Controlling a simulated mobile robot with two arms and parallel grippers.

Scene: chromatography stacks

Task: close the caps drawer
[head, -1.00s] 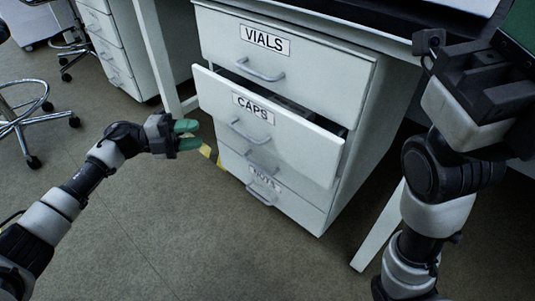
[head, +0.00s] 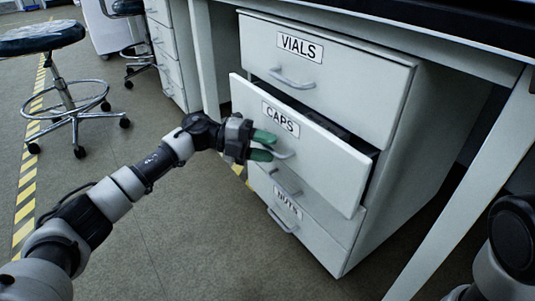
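The caps drawer (head: 318,155) is the white drawer labelled CAPS. It is pulled partly out, its front standing forward of the drawers above and below, with a dark gap along its top. Its grey bar handle (head: 285,155) is partly hidden by my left gripper. My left gripper (head: 272,146) has two green fingers, spread apart with nothing seen between them. The fingertips are in front of the caps drawer at its handle; I cannot tell if they touch it. My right gripper is out of view; only part of my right arm shows at the lower right.
The VIALS drawer (head: 335,80) above and the NUTS drawer (head: 300,218) below look closed. A bench leg (head: 465,185) stands right of the cabinet. A stool (head: 62,90) stands at the far left, near striped floor tape (head: 27,190). The floor before the cabinet is clear.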

